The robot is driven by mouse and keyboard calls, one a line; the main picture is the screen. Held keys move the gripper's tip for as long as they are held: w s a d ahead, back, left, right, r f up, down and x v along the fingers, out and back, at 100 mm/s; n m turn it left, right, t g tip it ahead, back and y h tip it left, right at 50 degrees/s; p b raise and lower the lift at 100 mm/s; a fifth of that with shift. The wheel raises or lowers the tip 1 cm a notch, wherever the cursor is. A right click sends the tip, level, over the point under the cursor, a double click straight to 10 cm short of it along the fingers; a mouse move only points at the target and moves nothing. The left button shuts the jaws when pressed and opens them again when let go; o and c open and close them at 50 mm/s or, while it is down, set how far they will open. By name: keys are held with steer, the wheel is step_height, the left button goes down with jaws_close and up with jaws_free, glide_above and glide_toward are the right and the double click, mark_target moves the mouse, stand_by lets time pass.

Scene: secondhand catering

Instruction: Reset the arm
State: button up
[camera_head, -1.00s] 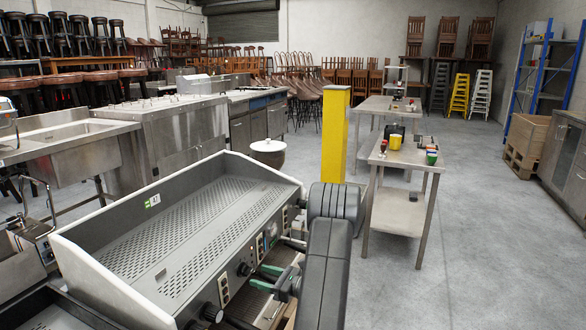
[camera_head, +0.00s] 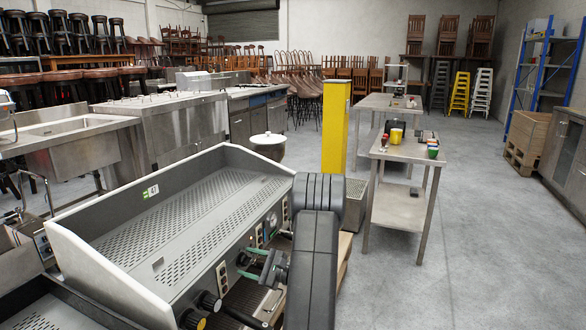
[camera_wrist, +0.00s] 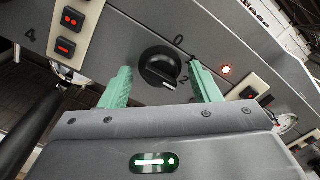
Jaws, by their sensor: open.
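My gripper (camera_wrist: 161,68) has its two green fingers spread apart in the wrist view. A black rotary knob (camera_wrist: 160,67) on a grey panel shows between the fingers, with gaps at both sides. I cannot tell how near the fingertips are to the panel. Its white pointer line is toward the "2" mark at lower right. In the head view my gripper (camera_head: 262,262) is at the front panel of a large grey coffee machine (camera_head: 165,215), partly hidden by my dark arm (camera_head: 313,265). Nothing is held.
In the wrist view, red-lit switches (camera_wrist: 70,32) and a black handle (camera_wrist: 28,135) lie left of the gripper. A yellow post (camera_head: 336,125) and a steel table (camera_head: 403,150) stand beyond the machine. The floor (camera_head: 490,240) at right is clear.

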steer(key=n+b, duration=0.1)
steer(key=n, duration=0.4)
steer(key=n+b, duration=0.1)
steer(key=n, duration=0.4)
stand_by(0.4)
